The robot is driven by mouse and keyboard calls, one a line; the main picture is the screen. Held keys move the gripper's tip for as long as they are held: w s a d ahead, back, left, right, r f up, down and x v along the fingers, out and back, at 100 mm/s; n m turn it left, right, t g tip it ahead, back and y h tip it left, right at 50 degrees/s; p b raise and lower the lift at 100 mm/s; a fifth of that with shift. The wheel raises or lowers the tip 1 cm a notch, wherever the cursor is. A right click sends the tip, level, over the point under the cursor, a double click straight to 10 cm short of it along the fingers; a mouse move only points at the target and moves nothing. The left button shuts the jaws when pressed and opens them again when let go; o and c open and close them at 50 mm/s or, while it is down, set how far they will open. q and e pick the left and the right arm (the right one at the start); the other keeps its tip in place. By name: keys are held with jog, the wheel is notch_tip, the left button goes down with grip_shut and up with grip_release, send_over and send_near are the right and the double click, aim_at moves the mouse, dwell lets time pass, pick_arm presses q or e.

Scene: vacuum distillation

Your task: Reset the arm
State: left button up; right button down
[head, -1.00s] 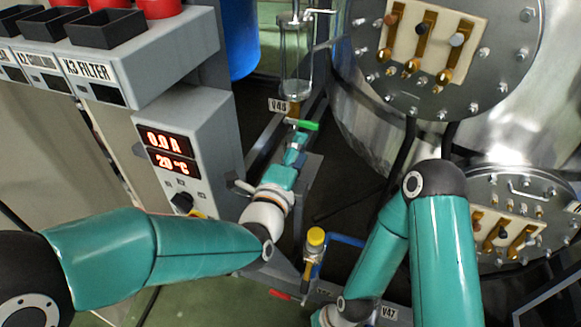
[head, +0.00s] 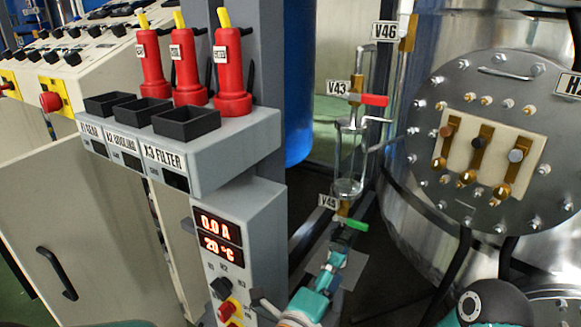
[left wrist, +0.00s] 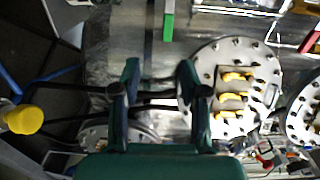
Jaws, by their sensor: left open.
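My left gripper (head: 343,237) is at the bottom middle of the head view, just below the green valve handle (head: 356,225), under a tag that looks like V48 (head: 328,201). In the left wrist view the two fingers of my left gripper (left wrist: 160,72) are spread with nothing between them. The green handle (left wrist: 168,26) shows beyond the fingertips there, apart from them. Of my right arm, only a dark joint shows at the bottom right of the head view; its gripper is out of view.
A glass vessel (head: 349,160) stands above the green handle, with a red valve handle (head: 374,100) at V43. A grey panel (head: 236,225) reads 0.0 A and 20 °C to the left. A steel tank (head: 415,165) with a bolted flange (head: 482,200) is at right.

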pick_arm(q)
jog(key=s+a+f+n+g+y, duration=0.15)
jog(key=a+f+n, duration=0.3)
jog(key=f, duration=0.45)
jog(key=a+f+n+g+y, duration=0.25)
jog(key=a+f+n, duration=0.2)
jog(key=f, duration=0.35)
jog(key=a+f+n+g+y, duration=0.1)
jog(key=a+f+n+g, duration=0.3)
jog(key=f, duration=0.5)
jog(key=s+a+f+n+g+y, duration=0.1)
jog(key=s+a+f+n+g, duration=0.2)
jog(key=s+a+f+n, duration=0.35)
jog(key=s+a+f+n+g, duration=0.35)
jog(key=s+f+n, duration=0.45)
jog(key=s, duration=0.3)
notch_tip(320, 180, up, 21)
jog(key=p, duration=2.1)
jog(key=shift+a, duration=0.25)
jog(key=shift+f+m+t, duration=0.1)
jog(key=shift+m+t, duration=0.15)
